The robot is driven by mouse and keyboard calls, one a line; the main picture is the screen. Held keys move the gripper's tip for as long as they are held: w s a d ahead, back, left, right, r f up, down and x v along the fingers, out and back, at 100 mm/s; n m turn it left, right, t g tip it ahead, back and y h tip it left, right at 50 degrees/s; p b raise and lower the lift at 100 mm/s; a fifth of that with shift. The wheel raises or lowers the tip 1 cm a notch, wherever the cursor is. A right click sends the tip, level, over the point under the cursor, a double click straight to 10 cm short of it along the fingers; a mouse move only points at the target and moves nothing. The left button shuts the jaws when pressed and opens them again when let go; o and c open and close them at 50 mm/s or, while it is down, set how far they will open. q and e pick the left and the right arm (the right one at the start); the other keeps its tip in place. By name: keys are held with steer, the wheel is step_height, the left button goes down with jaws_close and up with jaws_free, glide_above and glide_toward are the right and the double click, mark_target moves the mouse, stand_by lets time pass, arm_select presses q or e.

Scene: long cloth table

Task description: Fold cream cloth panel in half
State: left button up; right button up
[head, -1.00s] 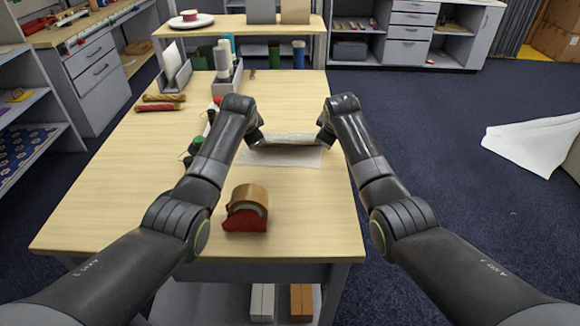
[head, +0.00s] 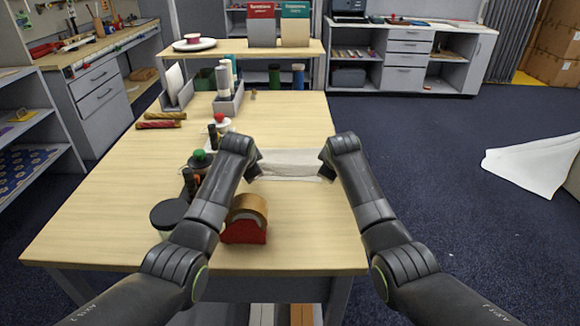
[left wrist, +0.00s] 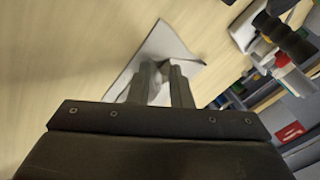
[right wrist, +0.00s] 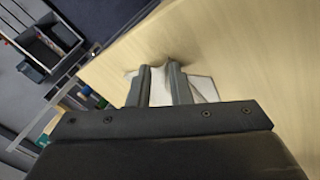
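The cream cloth panel (head: 290,163) lies on the wooden table between my two grippers, and its near edge spans from one to the other. My left gripper (head: 256,171) is at the cloth's left end, with the fingers pinching a bunched bit of cloth. This shows in the left wrist view, where the cloth (left wrist: 165,45) spreads beyond the fingers (left wrist: 161,75). My right gripper (head: 324,170) is at the right end; in the right wrist view its fingers (right wrist: 160,75) close around puckered cloth (right wrist: 203,86). Exact contact at the fingertips is partly hidden.
A tape dispenser (head: 246,220) stands near the front, close to my left arm. Several bottles and a black-lidded jar (head: 169,216) line the left side. Red and tan rolls (head: 160,124) lie farther back.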

arm_select(q)
steer(key=o, duration=0.4)
steer(key=shift+s+d, duration=0.15)
steer(key=shift+d, duration=0.05)
arm_select(e)
steer(key=o, duration=0.4)
steer(key=shift+s+a, duration=0.1)
steer(key=shift+a, duration=0.05)
arm_select(q)
steer(key=shift+s+f, duration=0.1)
arm_select(e)
steer(key=shift+s, duration=0.1)
arm_select(q)
steer(key=r, duration=0.1)
steer(key=s+r, duration=0.1)
steer(key=r, duration=0.1)
steer(key=shift+s+r, duration=0.1)
steer(key=shift+r, duration=0.15)
arm_select(e)
steer(key=r, duration=0.1)
steer(key=s+r, duration=0.1)
steer(key=r, duration=0.1)
steer(key=shift+s+a+r, duration=0.1)
steer(key=shift+a+r, duration=0.1)
arm_select(q)
steer(key=v, duration=0.7)
steer(key=shift+r, duration=0.15)
arm_select(e)
steer(key=v, duration=0.7)
steer(key=shift+d+r, duration=0.15)
